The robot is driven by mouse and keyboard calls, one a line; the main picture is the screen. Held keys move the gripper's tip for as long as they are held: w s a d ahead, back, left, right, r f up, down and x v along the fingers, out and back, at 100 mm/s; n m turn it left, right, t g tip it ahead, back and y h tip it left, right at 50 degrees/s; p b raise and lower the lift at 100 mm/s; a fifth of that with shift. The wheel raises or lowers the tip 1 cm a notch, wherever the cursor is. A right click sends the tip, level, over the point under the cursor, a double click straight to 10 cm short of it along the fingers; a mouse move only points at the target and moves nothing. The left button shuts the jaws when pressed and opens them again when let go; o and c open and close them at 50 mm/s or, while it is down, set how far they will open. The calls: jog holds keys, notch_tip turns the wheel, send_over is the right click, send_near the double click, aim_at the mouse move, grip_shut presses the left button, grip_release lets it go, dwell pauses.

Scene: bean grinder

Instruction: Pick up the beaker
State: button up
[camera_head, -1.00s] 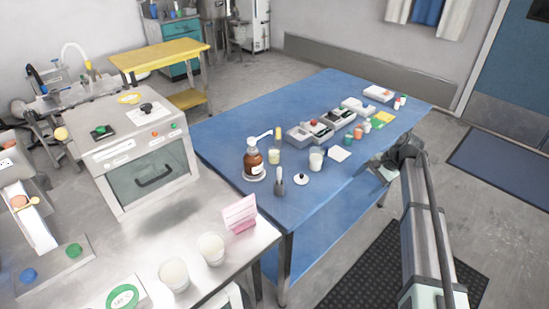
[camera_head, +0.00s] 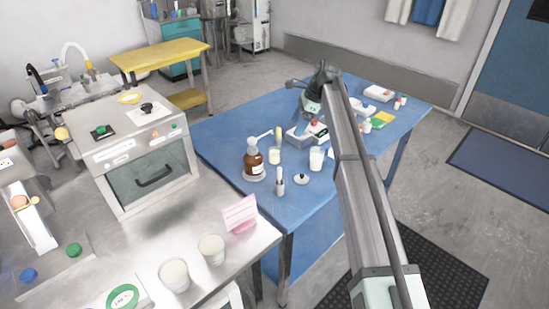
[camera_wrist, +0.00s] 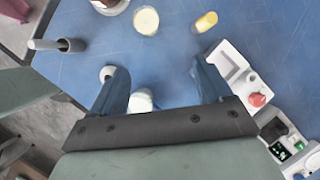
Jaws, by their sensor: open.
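A clear beaker with white contents (camera_head: 316,158) stands upright on the blue table. In the wrist view, a white object (camera_wrist: 141,99), probably this beaker, shows between my fingers, partly hidden by the gripper body. A smaller beaker with pale yellow contents (camera_head: 274,156) stands to its left; it also shows in the wrist view (camera_wrist: 146,20). Two more white-filled beakers, one nearer (camera_head: 174,275) and one farther (camera_head: 212,249), stand on the metal bench. I cannot tell which beaker is meant. My gripper (camera_wrist: 160,76) is open and empty, above the blue table.
A pink card (camera_head: 239,212) stands on the metal bench.

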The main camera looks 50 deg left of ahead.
aim_at(274, 156)
jog(key=shift+m, duration=0.8)
jog(key=s+a+f, duration=0.1)
jog(key=f, duration=0.1)
jog(key=s+a+f, duration=0.1)
jog(key=s+f, duration=0.1)
jog(key=f, duration=0.1)
jog(key=s+a+f, duration=0.1)
jog(key=s+f, duration=0.1)
jog(key=f, duration=0.1)
jog(key=shift+s+x, duration=0.15)
jog(key=shift+x, duration=1.25)
jog(key=shift+s+x, duration=0.2)
jog(key=shift+x, duration=1.2)
jog(key=shift+r, duration=0.1)
jog(key=c, duration=1.1)
jog(key=shift+d, duration=0.1)
jog(key=shift+r, duration=0.15)
